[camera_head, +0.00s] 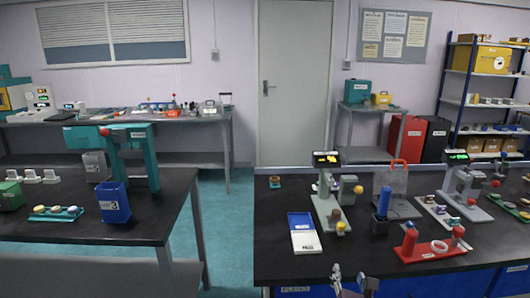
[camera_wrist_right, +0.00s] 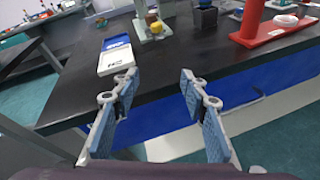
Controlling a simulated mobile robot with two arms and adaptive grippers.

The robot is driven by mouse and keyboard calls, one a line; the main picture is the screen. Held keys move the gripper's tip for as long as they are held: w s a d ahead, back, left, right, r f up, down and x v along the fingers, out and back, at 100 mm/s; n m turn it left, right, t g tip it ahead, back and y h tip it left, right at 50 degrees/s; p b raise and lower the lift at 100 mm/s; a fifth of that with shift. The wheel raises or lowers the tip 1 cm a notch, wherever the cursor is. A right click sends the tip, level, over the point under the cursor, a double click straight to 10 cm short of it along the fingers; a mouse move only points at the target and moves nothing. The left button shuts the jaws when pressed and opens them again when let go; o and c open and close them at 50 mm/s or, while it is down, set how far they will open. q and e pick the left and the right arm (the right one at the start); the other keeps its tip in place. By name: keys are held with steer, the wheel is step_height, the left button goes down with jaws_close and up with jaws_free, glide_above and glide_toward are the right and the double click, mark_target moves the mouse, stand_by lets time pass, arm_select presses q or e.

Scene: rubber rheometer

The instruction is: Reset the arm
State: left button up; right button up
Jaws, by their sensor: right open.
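My right gripper (camera_head: 352,283) shows at the bottom edge of the head view, in front of the right bench's front edge. In the right wrist view, the gripper (camera_wrist_right: 160,90) has its two blue-padded fingers spread apart with nothing between them. Its fingertips point toward the dark bench top (camera_wrist_right: 75,85), near a blue and white box (camera_wrist_right: 116,54). The fingers look apart from the box. My left gripper is in neither view.
The right bench (camera_head: 280,225) holds the blue and white box (camera_head: 304,232), a grey-green instrument (camera_head: 328,200), a blue bottle (camera_head: 384,202) and a red stand (camera_head: 430,250). The left bench (camera_head: 60,225) carries a blue bin (camera_head: 114,204). A floor gap (camera_head: 228,235) separates the benches.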

steer(key=s+f+m+g+y, duration=0.1)
steer(key=s+f+m+g, duration=0.4)
steer(key=s+m, duration=0.6)
steer(key=s+a+f+m+g+y, duration=0.1)
steer(key=s+f+m+g, duration=0.1)
steer(key=s+f+m, duration=0.8)
steer(key=s+f+m+g+y, duration=0.15)
steer(key=s+m+g, duration=0.25)
steer(key=s+m, duration=0.7)
steer(key=s+f+n+g, duration=0.1)
steer(key=s+f+n, duration=0.15)
steer(key=f, duration=1.15)
steer(key=s+f+n, duration=0.1)
steer(key=s+f, duration=0.3)
steer(key=f, duration=1)
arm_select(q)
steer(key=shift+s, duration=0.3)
arm_select(e)
steer(key=s+d+f+g, duration=0.1)
steer(key=s+d+f, duration=0.1)
steer(key=s+f, duration=1.3)
steer(key=shift+s+d+h, duration=0.35)
steer(key=shift+s+h, duration=0.1)
steer(key=shift+s, duration=0.25)
